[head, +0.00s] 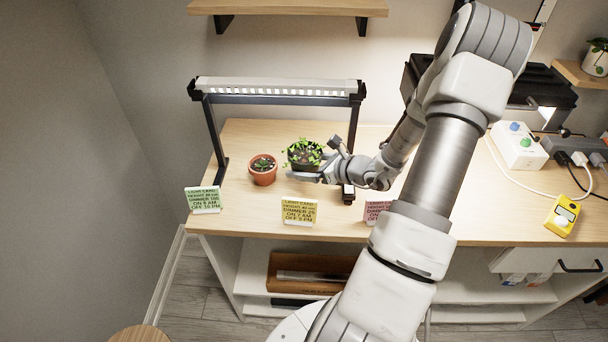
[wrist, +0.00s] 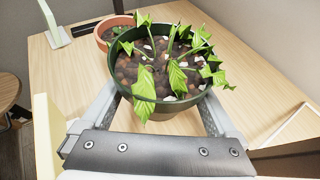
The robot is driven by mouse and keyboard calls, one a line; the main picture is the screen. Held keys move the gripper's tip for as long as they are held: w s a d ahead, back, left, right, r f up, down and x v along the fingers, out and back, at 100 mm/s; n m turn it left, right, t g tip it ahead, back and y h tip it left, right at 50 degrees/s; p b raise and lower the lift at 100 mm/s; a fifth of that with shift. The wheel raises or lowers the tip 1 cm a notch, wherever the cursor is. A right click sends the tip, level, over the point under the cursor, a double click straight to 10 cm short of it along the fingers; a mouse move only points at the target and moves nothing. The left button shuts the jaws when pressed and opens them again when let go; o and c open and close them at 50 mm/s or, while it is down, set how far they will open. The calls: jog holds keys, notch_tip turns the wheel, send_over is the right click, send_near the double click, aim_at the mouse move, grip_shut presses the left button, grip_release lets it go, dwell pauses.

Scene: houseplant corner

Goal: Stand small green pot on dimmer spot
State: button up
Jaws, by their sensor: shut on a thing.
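The small green pot (head: 291,164) holds a leafy plant and stands upright under the lamp in the head view. In the wrist view the green pot (wrist: 122,82) fills the middle, with drooping green leaves over its rim. My gripper (head: 318,167) comes from the right and is shut on the pot, a finger at each side. I cannot tell whether the pot touches the desk. Three light cards stand along the front edge: a green card (head: 203,200) reading dimmer 100, a yellow card (head: 299,212) reading dimmer 25, and a pink card (head: 375,211) partly hidden by my arm.
A terracotta pot (head: 262,172) with a small plant stands just left of the green pot. The lamp bar (head: 277,86) spans above on dark posts. The wooden desk (head: 240,210) is clear in front of the pots. A white control box (head: 518,146) and yellow meter (head: 563,215) lie right.

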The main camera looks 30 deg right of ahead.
jog(key=shift+f, duration=1.55)
jog(key=shift+f+b, duration=0.25)
jog(key=shift+b, duration=0.2)
jog(key=o, duration=1.2)
jog(key=shift+c, duration=0.2)
jog(key=shift+r, duration=0.25)
jog(key=shift+s+d+r+p, duration=0.15)
jog(key=shift+s+d+p, duration=0.05)
jog(key=shift+s+p, duration=0.1)
jog(key=p+v, duration=0.1)
jog(key=v, duration=1)
jog(key=shift+s+r, duration=0.1)
